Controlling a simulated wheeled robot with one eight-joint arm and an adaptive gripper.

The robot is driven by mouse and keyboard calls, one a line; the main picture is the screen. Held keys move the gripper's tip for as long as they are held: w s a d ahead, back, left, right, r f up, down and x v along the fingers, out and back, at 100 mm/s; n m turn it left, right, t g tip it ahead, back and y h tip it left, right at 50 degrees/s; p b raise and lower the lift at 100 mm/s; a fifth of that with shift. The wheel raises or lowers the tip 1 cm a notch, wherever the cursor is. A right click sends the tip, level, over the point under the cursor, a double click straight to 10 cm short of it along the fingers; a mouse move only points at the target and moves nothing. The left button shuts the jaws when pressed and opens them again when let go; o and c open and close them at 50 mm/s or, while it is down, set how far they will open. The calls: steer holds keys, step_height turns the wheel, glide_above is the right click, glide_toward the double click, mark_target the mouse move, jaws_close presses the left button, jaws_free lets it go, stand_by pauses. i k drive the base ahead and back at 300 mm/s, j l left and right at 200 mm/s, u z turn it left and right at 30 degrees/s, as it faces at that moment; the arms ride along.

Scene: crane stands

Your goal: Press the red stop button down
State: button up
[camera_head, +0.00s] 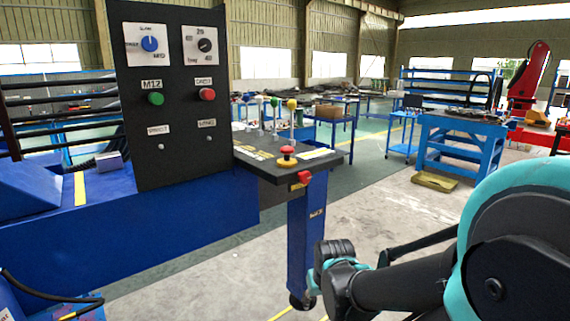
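A red mushroom-shaped button (287,151) with a yellow base stands upright on the flat black console top, near its right front corner. A second, smaller red button (207,94) is on the upright black panel, beside a green button (155,98). I cannot tell from the picture whether either red button is pressed. My black and teal arm reaches in from the lower right. Its visible end (335,262) is below and to the right of the console button, clearly apart from it. I cannot make out gripper fingers or anything held.
A red fitting (304,177) sits on the console's front edge, just below the button. Several ball-topped levers (291,105) rise behind it. The blue leg (305,235) stands close to my arm's end. Blue workbenches (455,145) stand farther back on open grey floor.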

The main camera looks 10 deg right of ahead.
mark_target(287, 151)
steer(key=l+u, duration=0.1)
steer(key=u, duration=0.3)
steer(key=i+l+u, duration=0.1)
steer(key=u, duration=0.25)
steer(key=i+l+u, duration=0.3)
steer(key=l, duration=0.65)
steer(key=l+u, duration=0.3)
steer(key=l, duration=1.45)
steer(key=k, duration=0.15)
steer(key=j+u, duration=0.05)
